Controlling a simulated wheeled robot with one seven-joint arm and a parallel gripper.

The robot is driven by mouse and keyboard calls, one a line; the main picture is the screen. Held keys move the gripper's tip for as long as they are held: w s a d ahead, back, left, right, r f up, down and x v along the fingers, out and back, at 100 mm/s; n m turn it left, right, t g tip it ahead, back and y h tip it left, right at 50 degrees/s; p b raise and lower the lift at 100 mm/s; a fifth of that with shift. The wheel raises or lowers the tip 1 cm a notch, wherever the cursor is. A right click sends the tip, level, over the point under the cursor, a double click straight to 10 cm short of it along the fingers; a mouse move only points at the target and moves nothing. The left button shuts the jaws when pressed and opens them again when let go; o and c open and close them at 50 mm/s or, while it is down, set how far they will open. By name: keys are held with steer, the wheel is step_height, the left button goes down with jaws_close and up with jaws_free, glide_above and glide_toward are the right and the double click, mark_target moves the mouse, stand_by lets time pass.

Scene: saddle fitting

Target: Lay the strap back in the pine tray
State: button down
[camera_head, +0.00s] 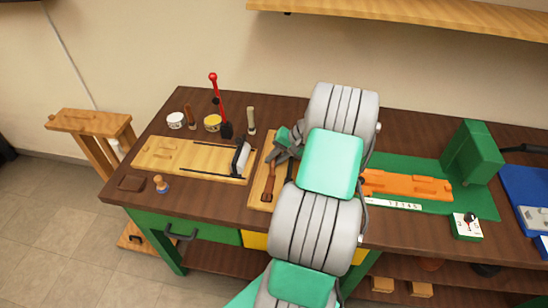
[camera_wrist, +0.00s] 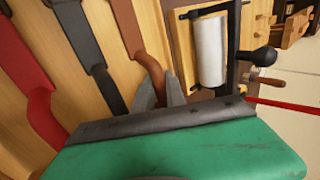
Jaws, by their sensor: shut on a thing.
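A brown strap (camera_head: 268,183) shows in the head view over the left part of the pine tray (camera_head: 256,190). My gripper (camera_head: 287,146) is at the strap's far end. In the wrist view, my gripper (camera_wrist: 160,95) is shut on the curved end of the brown strap (camera_wrist: 151,66). The pine tray (camera_wrist: 103,14) also shows there, with a red strap (camera_wrist: 38,105) and a dark grey strap (camera_wrist: 78,30) side by side. I cannot tell whether the brown strap touches the tray floor. My arm hides most of the tray in the head view.
A pale board with a white roller (camera_head: 241,158) stands close left of the tray; the roller (camera_wrist: 210,50) also shows in the wrist view. A red-handled tool (camera_head: 215,98) and small pots stand behind. An orange block (camera_head: 405,185) lies on a green mat at right.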

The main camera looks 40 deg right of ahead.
steer(key=c, duration=1.4)
jaws_free()
steer(key=shift+f, duration=0.1)
